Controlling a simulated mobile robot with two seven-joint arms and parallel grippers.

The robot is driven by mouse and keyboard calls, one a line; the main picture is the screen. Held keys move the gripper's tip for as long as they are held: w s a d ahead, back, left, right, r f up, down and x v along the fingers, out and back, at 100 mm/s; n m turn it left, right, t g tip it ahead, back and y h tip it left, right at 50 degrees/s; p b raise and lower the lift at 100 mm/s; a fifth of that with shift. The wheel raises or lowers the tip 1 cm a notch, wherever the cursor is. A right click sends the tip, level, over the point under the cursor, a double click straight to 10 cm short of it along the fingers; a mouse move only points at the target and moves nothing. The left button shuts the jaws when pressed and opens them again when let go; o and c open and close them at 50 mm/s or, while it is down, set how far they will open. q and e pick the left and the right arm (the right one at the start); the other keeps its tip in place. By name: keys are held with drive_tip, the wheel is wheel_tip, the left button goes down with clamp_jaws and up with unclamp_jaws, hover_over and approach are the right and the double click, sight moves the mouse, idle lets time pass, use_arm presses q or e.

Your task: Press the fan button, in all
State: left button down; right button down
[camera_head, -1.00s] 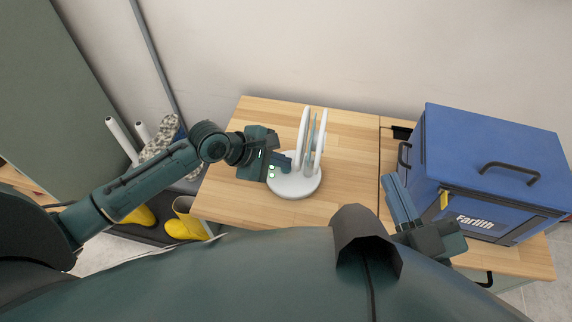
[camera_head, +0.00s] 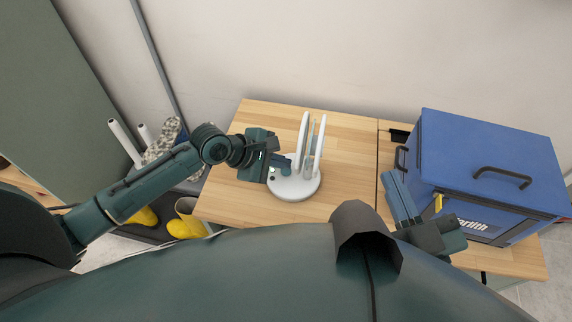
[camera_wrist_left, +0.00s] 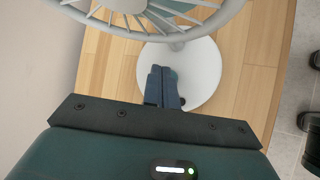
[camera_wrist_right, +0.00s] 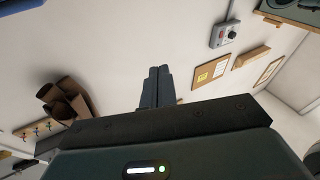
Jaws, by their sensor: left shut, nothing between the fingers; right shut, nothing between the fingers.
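A white fan (camera_head: 321,145) stands upright on a round white base (camera_head: 301,189) on the wooden table. My left gripper (camera_head: 288,163) is shut and empty, with its fingers over the base beside the fan head. In the left wrist view, the shut fingers (camera_wrist_left: 161,72) point down at the base (camera_wrist_left: 205,72), below the fan cage (camera_wrist_left: 150,18). A small dark teal patch shows beside the fingertips; I cannot tell whether it is the button or whether they touch. My right gripper (camera_head: 388,178) is shut and empty, left of the blue box. The right wrist view shows its shut fingers (camera_wrist_right: 159,72).
The wooden table (camera_head: 240,200) has free room around the fan. A blue box (camera_head: 480,150) with black handles stands at the right. Yellow boots (camera_head: 187,225) stand low at the left. A wall (camera_head: 330,60) rises behind the table.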

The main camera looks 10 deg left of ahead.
sight(281, 172)
use_arm(q)
drive_tip(key=shift+r, duration=0.3)
use_arm(e)
drive_tip(key=shift+r, duration=0.4)
use_arm(q)
drive_tip(key=shift+f, duration=0.1)
use_arm(e)
drive_tip(key=shift+f, duration=0.1)
